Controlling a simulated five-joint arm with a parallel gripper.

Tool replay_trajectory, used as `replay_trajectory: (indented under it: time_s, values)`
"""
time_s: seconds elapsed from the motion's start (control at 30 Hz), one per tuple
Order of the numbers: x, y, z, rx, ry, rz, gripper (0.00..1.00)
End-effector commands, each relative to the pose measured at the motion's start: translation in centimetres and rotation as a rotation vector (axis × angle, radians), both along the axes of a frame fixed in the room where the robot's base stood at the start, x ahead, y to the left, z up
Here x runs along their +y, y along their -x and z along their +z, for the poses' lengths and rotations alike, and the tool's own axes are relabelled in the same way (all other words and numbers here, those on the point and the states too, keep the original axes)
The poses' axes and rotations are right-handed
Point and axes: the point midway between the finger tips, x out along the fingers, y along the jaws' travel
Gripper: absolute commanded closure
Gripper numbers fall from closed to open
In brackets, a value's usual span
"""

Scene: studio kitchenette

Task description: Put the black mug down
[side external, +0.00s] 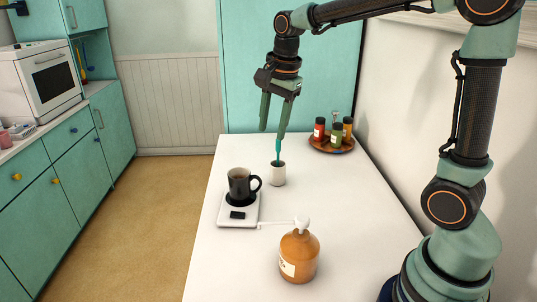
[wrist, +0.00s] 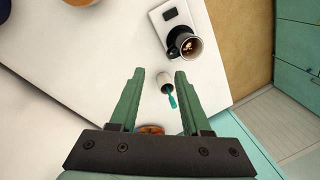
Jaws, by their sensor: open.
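The black mug (side external: 239,184) stands upright on a small white device with a dark round plate, which looks like a scale or warmer (side external: 224,215), on the white table. Its handle points right in the side view. In the wrist view the mug (wrist: 184,46) is seen from above with something dark and light inside. My gripper (side external: 273,131) is open and empty, pointing down above the table, behind and to the right of the mug in the side view. In the wrist view the open fingers (wrist: 158,78) are apart from the mug.
An orange pump bottle (side external: 299,258) is at the front. A round wooden tray (side external: 347,148) with several spice jars is at the back right. The table's right middle is clear.

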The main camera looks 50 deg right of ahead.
Motion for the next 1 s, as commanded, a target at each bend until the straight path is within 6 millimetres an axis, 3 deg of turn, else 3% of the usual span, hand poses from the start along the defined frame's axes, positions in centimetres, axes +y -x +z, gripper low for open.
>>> replay_trajectory:
  time_s: [0.2,0.5,0.7,1.0]
  values:
    - [1.6,5.6,1.5,-0.114,0.148,0.553,0.53]
    - [2.8,11.3,0.1,-0.214,0.393,1.175,0.53]
    - [3.0,12.5,-0.6,-0.23,0.469,1.333,0.53]
    - [3.0,12.6,-0.7,-0.229,0.472,1.345,0.53]
